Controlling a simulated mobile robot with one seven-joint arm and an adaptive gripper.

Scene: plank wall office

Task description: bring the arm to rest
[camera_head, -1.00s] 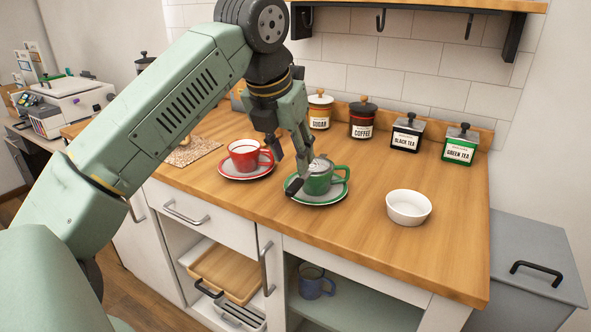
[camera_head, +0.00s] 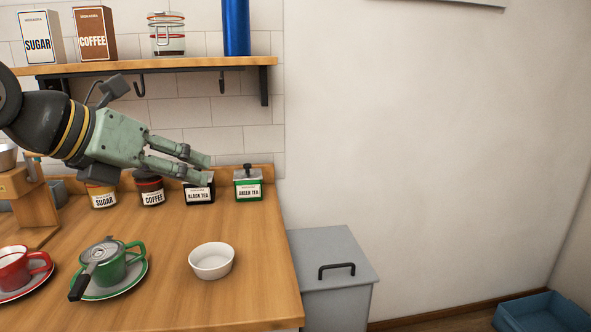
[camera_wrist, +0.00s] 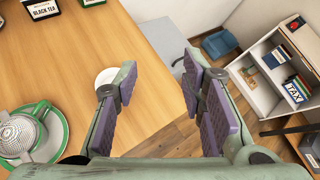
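My gripper (camera_head: 203,170) is raised above the counter, pointing right, in front of the black tea and green tea jars in the head view. In the wrist view its two purple-padded fingers (camera_wrist: 158,88) stand wide apart with nothing between them. A strainer (camera_head: 101,254) with a black handle lies across the top of a green cup (camera_head: 117,268), which stands on a green-rimmed saucer (camera_head: 138,279). The strainer also shows in the wrist view (camera_wrist: 18,134). My gripper is clear of the cup and the strainer.
A white bowl (camera_head: 212,263) and a red cup (camera_head: 12,270) stand on the wooden counter (camera_head: 190,310). A shelf (camera_head: 180,64) with boxes hangs above my arm. A grey bin (camera_head: 335,265) stands right of the counter.

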